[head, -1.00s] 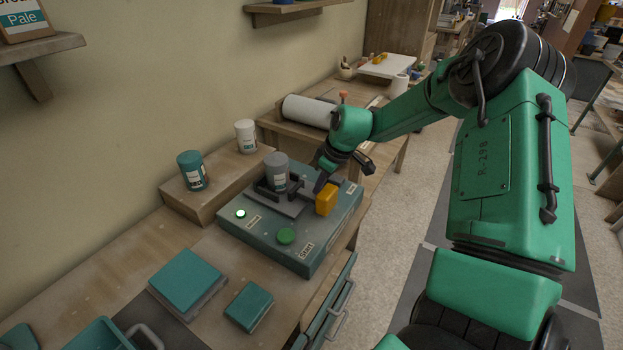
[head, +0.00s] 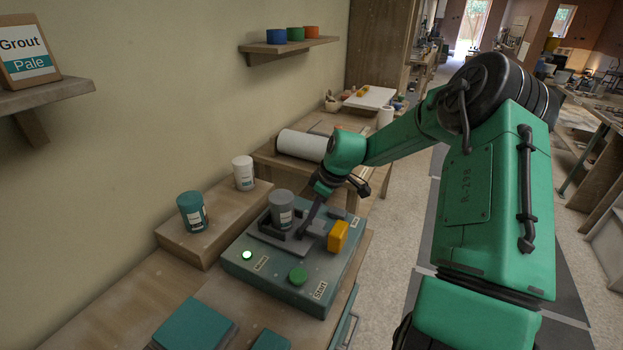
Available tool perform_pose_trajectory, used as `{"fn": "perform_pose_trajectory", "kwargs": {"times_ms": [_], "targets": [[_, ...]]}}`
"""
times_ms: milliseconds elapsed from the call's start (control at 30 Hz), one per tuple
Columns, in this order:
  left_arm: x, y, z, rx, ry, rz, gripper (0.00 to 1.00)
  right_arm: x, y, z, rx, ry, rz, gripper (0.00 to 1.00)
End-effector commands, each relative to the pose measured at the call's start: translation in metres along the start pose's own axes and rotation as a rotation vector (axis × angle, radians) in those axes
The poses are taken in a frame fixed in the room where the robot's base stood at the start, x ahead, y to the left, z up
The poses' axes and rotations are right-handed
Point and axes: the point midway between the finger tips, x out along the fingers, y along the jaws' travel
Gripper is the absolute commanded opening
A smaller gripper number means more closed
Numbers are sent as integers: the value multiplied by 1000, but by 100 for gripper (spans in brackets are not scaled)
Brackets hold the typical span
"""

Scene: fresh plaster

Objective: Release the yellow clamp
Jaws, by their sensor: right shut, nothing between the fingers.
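The yellow clamp (head: 338,236) is a small upright block on the right part of the grey-green machine box (head: 300,296). A grey pot (head: 281,210) with a pale label stands in a dark grey holder (head: 275,240) to the clamp's left. My right gripper (head: 302,232) is shut and empty. It points down between the pot and the clamp, at the holder's right end; I cannot tell if it touches the holder. A gap shows between its fingers and the yellow block. My left gripper is not in view.
The box has a lit lamp (head: 247,255) and a green Start button (head: 298,276). A teal pot (head: 192,212) and a white pot (head: 243,173) stand on a wooden riser (head: 205,240) behind. A white roll (head: 301,145) lies on the far bench.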

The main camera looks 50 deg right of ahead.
Motion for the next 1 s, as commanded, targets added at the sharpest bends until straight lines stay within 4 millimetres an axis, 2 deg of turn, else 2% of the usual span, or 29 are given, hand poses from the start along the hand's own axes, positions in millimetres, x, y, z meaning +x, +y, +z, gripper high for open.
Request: {"fn": "perform_pose_trajectory", "kwargs": {"times_ms": [200,367,667,1000], "targets": [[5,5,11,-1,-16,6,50,-47,1,0,1,3,3,0],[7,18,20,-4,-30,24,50,-67,0,0,2,2,1,0],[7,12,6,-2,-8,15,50,-71,0,0,2,1,0,0],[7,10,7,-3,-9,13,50,-70,0,0,2,1,0,0]]}}
